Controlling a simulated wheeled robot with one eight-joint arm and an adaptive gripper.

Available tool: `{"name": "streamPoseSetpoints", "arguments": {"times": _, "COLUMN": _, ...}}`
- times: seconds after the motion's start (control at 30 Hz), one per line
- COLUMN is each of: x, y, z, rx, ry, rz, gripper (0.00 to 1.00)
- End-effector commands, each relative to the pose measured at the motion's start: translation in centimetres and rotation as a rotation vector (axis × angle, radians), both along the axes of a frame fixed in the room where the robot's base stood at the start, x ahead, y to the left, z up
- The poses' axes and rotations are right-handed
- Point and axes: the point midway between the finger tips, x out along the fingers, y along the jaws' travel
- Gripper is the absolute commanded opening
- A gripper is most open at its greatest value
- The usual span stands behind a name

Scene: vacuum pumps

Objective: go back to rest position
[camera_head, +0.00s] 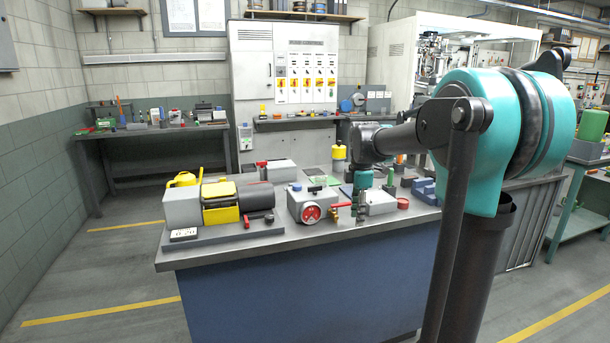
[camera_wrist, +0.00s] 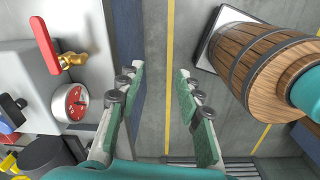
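My gripper (camera_head: 359,218) hangs at the front edge of the workbench (camera_head: 235,257) in the head view. In the wrist view its two green-padded fingers (camera_wrist: 160,72) are apart with only floor visible between them, so it is open and empty. My arm reaches in from the right of the head view, over the bench. A grey pump unit with a red round gauge (camera_head: 311,213) stands left of the gripper. The gauge also shows in the wrist view (camera_wrist: 71,102), beside a brass valve with a red handle (camera_wrist: 70,60). I see no contact with either.
A grey and yellow pump (camera_head: 221,204) stands on the bench's left part. A yellow-topped cylinder (camera_head: 338,157) and several small parts stand behind the gripper. Floor in front and left of the bench is clear. A second bench (camera_head: 150,132) stands by the back wall.

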Motion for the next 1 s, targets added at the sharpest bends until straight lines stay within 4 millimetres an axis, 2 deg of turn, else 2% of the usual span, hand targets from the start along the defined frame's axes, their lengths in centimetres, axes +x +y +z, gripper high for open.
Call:
{"name": "streamPoseSetpoints", "arguments": {"times": 0.17, "x": -2.1, "y": -0.4, "z": -1.9, "rx": 0.012, "ry": -0.032, "rz": -0.165, "gripper": 0.36}}
{"name": "streamPoseSetpoints", "arguments": {"times": 0.37, "x": -5.9, "y": -1.1, "z": -5.2, "rx": 0.042, "ry": -0.085, "rz": -0.446, "gripper": 0.36}}
{"name": "streamPoseSetpoints", "arguments": {"times": 0.47, "x": -8.9, "y": -1.6, "z": -7.7, "rx": 0.075, "ry": -0.123, "rz": -0.655, "gripper": 0.36}}
{"name": "streamPoseSetpoints", "arguments": {"times": 0.7, "x": -17.4, "y": -2.6, "z": -14.4, "rx": 0.202, "ry": -0.207, "rz": -1.209, "gripper": 0.36}}
{"name": "streamPoseSetpoints", "arguments": {"times": 0.8, "x": -20.3, "y": -2.8, "z": -16.6, "rx": 0.259, "ry": -0.227, "rz": -1.395, "gripper": 0.36}}
{"name": "streamPoseSetpoints", "arguments": {"times": 0.9, "x": -22.3, "y": -3.0, "z": -18.1, "rx": 0.304, "ry": -0.239, "rz": -1.527, "gripper": 0.36}}
{"name": "streamPoseSetpoints", "arguments": {"times": 1.0, "x": -23.5, "y": -3.0, "z": -19.0, "rx": 0.33, "ry": -0.244, "rz": -1.604, "gripper": 0.36}}
